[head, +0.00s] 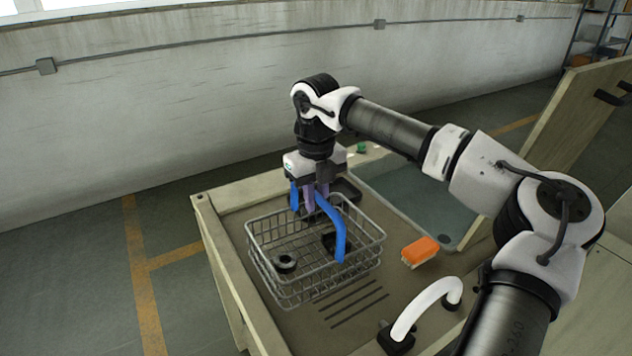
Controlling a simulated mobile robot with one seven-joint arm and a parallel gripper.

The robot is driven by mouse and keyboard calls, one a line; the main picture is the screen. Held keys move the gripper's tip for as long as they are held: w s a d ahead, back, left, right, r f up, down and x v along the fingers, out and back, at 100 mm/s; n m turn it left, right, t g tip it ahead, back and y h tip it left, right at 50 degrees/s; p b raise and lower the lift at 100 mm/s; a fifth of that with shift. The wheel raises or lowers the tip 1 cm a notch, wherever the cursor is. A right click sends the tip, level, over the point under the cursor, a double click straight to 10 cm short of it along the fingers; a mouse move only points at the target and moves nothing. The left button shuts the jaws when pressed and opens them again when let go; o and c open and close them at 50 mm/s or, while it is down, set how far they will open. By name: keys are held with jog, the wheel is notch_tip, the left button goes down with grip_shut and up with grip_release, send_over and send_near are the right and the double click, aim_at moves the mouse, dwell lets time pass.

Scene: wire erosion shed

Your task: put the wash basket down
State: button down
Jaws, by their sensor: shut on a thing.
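The wash basket (268,281) is a grey wire basket with a blue handle (335,222) arching over it. It is over the brown draining surface of the bench, left of the sink, and looks about level. I cannot tell whether its bottom touches the surface. My gripper (316,205) points down over the basket and is shut on the top of the blue handle; its fingers partly hide the grip. Inside the basket are a dark ring (286,263) and a black blocky part (333,243).
A sink (410,205) lies right of the basket, an orange brush (421,249) between it and the front. A white curved tap (425,308) stands at the front right. Drain grooves (352,304) show bare surface before the basket. A dark object (346,190) sits behind my gripper.

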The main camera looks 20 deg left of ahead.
jog(key=shift+f, duration=0.65)
jog(key=c, duration=1.4)
grip_release()
